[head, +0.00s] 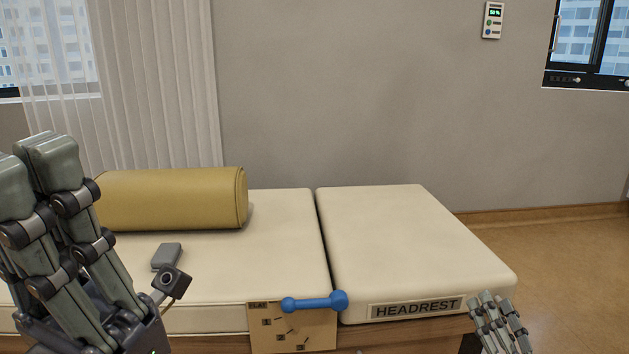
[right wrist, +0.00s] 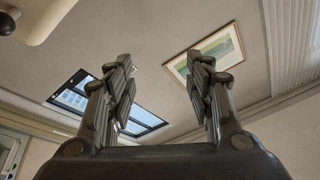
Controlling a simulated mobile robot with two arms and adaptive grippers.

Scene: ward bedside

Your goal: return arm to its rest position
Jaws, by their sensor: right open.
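My right gripper (head: 497,301) is at the lower right of the head view, pointing up, beside the front right corner of the headrest section. In the right wrist view its two fingers (right wrist: 160,75) stand apart with nothing between them. My left gripper (head: 32,155) is large and close at the left edge of the head view, its fingers pointing up. Its fingers overlap from this side, so its opening is unclear. I see no object in it.
A cream bed (head: 285,215) with a headrest section (head: 400,235) fills the middle. It bears a yellow bolster (head: 170,200) and a small grey block (head: 167,256). A blue dumbbell-shaped thing (head: 315,302) is at the front edge, by a tan board (head: 290,330). Floor (head: 570,250) is clear at right.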

